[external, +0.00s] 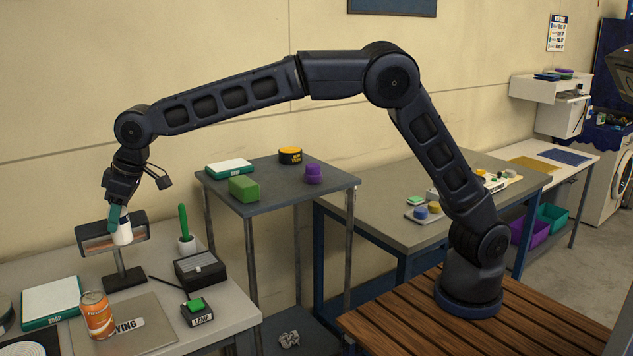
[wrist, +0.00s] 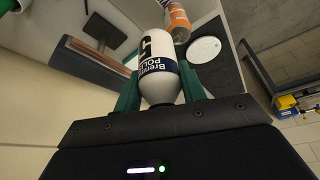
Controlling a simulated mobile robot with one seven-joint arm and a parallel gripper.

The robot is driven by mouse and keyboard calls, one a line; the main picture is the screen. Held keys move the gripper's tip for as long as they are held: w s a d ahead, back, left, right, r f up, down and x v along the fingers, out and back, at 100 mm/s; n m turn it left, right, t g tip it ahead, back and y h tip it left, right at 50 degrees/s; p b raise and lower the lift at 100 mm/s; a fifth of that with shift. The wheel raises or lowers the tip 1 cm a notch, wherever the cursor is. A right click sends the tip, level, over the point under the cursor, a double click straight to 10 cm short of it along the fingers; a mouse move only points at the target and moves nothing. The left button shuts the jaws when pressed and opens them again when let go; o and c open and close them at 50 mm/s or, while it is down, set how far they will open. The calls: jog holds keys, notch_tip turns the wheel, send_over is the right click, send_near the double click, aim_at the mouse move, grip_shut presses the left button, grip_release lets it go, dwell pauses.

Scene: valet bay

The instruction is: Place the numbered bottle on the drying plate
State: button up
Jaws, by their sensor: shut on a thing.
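My gripper (external: 118,222) is shut on the numbered bottle (external: 123,235), in front of the lamp's head in the external view. In the wrist view, the white bottle (wrist: 160,75) with a dark blue band and a "5" sits between the green fingers (wrist: 160,92). The drying plate (external: 155,331) is a flat grey-beige sheet on the left table, below the gripper and towards the front. Its label ends in "YING"; an orange can (external: 97,316) hides the start. The can appears to stand on the plate's left part.
The black lamp (external: 110,233) stands behind the plate; its head is close to the bottle. A white-and-green soap box (external: 50,302) lies left of the plate. A lamp switch (external: 196,312), a dark box (external: 200,269) and a cactus (external: 186,230) are to the right. The plate's right part is clear.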

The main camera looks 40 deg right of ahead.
notch_tip(320, 180, down, 23)
jog(key=shift+r, duration=0.15)
dwell(0.6)
jog(key=o, duration=1.1)
jog(key=shift+c, duration=0.2)
jog(key=v, duration=1.2)
